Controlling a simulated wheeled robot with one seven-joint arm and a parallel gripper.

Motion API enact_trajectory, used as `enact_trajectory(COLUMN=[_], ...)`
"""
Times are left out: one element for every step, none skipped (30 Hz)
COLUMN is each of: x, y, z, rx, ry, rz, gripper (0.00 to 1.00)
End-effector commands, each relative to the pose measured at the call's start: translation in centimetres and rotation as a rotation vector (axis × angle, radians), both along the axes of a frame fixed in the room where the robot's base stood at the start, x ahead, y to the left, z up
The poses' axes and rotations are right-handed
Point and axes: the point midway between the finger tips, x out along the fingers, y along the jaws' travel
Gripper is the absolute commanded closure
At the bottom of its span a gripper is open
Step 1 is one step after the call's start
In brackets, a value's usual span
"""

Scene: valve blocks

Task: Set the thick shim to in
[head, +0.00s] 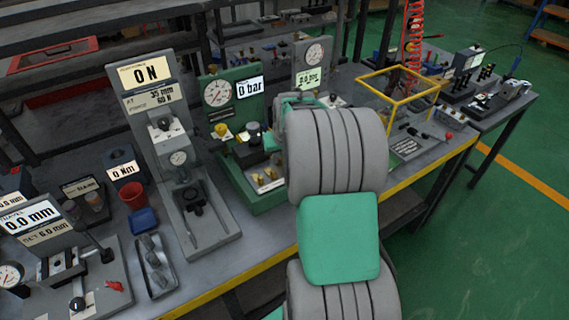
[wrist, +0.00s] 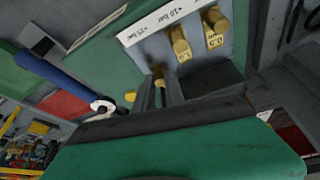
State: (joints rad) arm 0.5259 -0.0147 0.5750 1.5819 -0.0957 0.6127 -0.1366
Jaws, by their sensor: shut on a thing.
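The green valve stand (head: 265,200) has a round gauge and a display reading "0 bar" in the head view. Brass shim pieces (head: 268,178) show on its front, left of my arm. In the wrist view, two brass pieces marked with numbers, one (wrist: 214,27) and another (wrist: 181,45), sit beside a white strip (wrist: 165,20) with bar markings. A third brass piece (wrist: 160,93) lies between the fingers of my gripper (wrist: 159,88), which is shut on it. Its marking is hidden, so I cannot tell which shim it is. My arm hides the gripper in the head view.
A gauge block with a "0 N" display (head: 150,72) stands left of the green stand. A red cup (head: 132,195) and a blue tray (head: 143,220) are further left. A yellow frame (head: 398,103) stands to the right. A blue-handled thing (wrist: 60,78) is near in the wrist view.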

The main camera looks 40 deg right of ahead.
Motion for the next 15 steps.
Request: enact_trajectory(x=[0.46,0.57,0.62,0.63,0.63,0.64,0.66,0.67,0.68,0.69,0.67,0.65,0.63,0.61,0.59], y=[0.02,0.01,0.02,0.02,0.02,0.04,0.05,0.05,0.06,0.08,0.08,0.08,0.08,0.06,0.05], z=[-0.06,-0.04,0.0,0.04,0.06,0.08,0.09,0.1,0.12,0.12,0.11,0.09,0.07,0.06,0.05], rx=[-0.001,0.0,0.0,-0.001,-0.001,-0.001,-0.002,-0.002,-0.002,-0.002,-0.002,-0.002,-0.001,-0.001,-0.001], ry=[-0.003,-0.003,-0.003,-0.004,-0.004,-0.005,-0.006,-0.006,-0.007,-0.006,-0.006,-0.005,-0.005,-0.004,-0.004], rz=[0.002,0.001,0.001,0.001,0.001,0.002,0.002,0.002,0.002,0.003,0.003,0.003,0.002,0.002,0.001], gripper=[1.0,1.0,1.0,1.0,1.0,1.0,1.0,1.0,1.0,0.83,0.8,0.77,0.75,0.72,0.69])
